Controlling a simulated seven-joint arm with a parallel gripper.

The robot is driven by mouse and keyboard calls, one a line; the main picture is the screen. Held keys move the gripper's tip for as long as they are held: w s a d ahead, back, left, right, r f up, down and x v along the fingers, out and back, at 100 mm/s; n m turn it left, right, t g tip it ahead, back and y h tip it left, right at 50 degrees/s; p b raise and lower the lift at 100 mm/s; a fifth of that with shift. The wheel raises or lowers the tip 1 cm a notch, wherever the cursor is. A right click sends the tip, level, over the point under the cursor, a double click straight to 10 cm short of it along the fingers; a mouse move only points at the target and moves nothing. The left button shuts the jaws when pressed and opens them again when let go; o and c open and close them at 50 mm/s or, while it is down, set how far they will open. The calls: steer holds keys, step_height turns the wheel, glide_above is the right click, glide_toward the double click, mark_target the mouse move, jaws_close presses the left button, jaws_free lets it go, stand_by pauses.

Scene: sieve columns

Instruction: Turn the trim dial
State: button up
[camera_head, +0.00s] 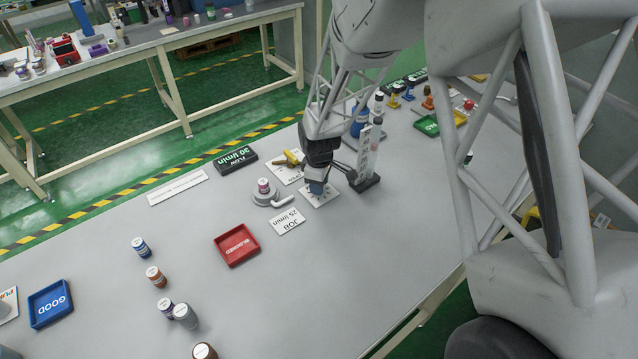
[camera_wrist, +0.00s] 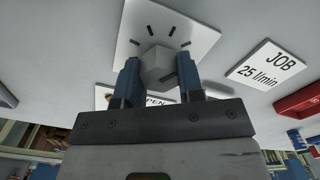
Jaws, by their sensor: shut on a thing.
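The trim dial (camera_wrist: 156,64) is a pale grey faceted knob on a white plate with dark tick marks. The dial plate (camera_head: 328,199) lies on the table below my gripper in the head view. My gripper (camera_head: 317,186) points down over it. In the wrist view the blue fingers stand on either side of the knob, and the gripper is shut on it. The knob is hidden by the fingers in the head view. A black display (camera_head: 235,160) reads "FLOW 30 l/min". A white card (camera_head: 287,221) reads "JOB 25 l/min"; it also shows in the wrist view (camera_wrist: 266,65).
An upright flow tube (camera_head: 366,155) on a dark base stands close right of my gripper. A yellow valve handle (camera_head: 290,158) lies behind it. A round stand (camera_head: 264,197) holds a small jar. A red tray (camera_head: 237,245) and several bottles sit nearer left. The front middle is clear.

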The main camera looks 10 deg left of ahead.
steer(key=n, duration=0.5)
stand_by(0.4)
steer(key=o, duration=0.9)
steer(key=shift+o, duration=0.2)
steer(key=shift+r, duration=0.1)
steer(key=shift+r, duration=3.85)
